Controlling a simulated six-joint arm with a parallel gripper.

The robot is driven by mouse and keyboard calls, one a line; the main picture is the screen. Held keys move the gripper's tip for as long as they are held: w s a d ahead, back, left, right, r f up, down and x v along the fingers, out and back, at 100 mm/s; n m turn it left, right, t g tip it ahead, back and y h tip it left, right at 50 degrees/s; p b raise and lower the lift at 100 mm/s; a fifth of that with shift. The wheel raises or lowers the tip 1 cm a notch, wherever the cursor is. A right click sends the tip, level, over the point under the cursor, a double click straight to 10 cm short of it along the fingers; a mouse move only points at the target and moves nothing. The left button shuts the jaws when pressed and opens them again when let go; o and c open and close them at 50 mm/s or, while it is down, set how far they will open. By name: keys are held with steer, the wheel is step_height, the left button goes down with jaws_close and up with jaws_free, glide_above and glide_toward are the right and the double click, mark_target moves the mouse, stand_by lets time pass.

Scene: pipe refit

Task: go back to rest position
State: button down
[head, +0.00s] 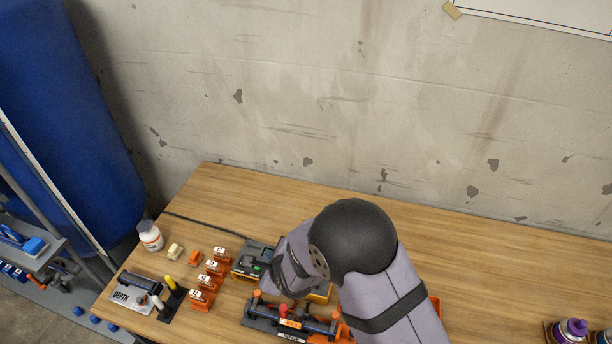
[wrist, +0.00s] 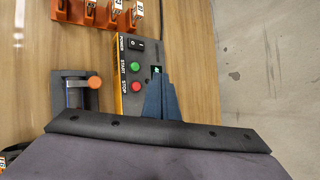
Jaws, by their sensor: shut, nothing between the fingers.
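My gripper (wrist: 158,82) shows in the wrist view as a dark blue-grey taper, with its fingers together and nothing between them. Its tip is over the control box (wrist: 122,62), beside the green START button and the red STOP button. Whether it touches the box I cannot tell. In the head view the control box (head: 243,272) is partly covered by my arm, and the fingertips are hidden there.
Orange holders with white labels (head: 205,282) stand left of the box. A pipe fixture with orange clamps (head: 262,311) is in front. A white bottle (head: 151,236) and a DEPTH gauge block (head: 130,291) are at the left. The table's back right (head: 480,250) is clear.

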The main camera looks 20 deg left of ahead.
steer(key=d+r+n+g+h, duration=0.1)
steer(key=d+r+n+h, duration=0.2)
steer(key=d, duration=0.7)
steer(key=d+r+n+g+h, duration=0.1)
steer(key=d+r+n, duration=0.2)
steer(key=d+n, duration=0.55)
steer(key=s+d+r+n+g+h, duration=0.1)
steer(key=s+d+r+n+g, duration=0.1)
steer(key=s+d, duration=0.5)
steer(key=s+d+r+n+g+h, duration=0.1)
steer(key=s+d+n, duration=0.4)
steer(key=d, duration=0.8)
steer(key=s+r+g, duration=0.1)
steer(key=s, duration=0.2)
steer(key=shift+d+r+g, duration=0.3)
steer(key=shift+r+g, duration=0.1)
